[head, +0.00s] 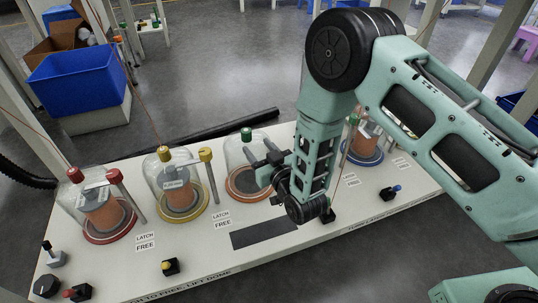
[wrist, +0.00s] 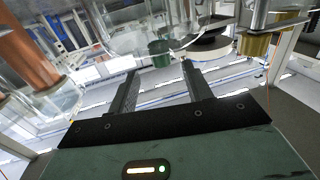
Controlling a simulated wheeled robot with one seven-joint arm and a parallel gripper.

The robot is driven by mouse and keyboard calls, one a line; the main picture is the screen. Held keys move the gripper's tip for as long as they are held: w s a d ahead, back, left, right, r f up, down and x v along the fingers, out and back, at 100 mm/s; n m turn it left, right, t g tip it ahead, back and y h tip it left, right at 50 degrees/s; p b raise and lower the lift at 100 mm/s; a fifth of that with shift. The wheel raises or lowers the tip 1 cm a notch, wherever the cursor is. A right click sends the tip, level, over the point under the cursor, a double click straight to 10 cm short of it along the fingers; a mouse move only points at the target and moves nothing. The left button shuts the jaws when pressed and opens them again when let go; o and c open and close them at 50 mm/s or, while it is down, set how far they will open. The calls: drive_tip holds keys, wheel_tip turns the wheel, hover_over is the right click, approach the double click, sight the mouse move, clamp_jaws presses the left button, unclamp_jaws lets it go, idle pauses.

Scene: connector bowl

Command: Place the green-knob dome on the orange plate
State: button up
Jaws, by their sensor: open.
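The green-knob dome (head: 236,160) is clear, with a green knob (head: 246,134) on top. In the head view it appears to stand upright over the orange plate (head: 233,191), partly behind my gripper. I cannot tell whether its rim is fully seated. My gripper (head: 263,178) is open beside the dome's right side, its dark fingers pointing toward it. In the wrist view the green knob (wrist: 160,50) shows just beyond the gap between my open fingertips (wrist: 159,73). Nothing is held between the fingers. My gripper hides the dome's lower right.
A yellow-knob dome (head: 160,170) and a red-knob dome (head: 72,192) stand to the left with latch posts. A blue-ringed station (head: 366,158) stands right, behind my arm. A dark strip (head: 264,232) lies in front. Small knobs line the white table's front edge.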

drive_tip(key=p+v, duration=0.1)
drive_tip(key=v, duration=0.5)
idle(0.4)
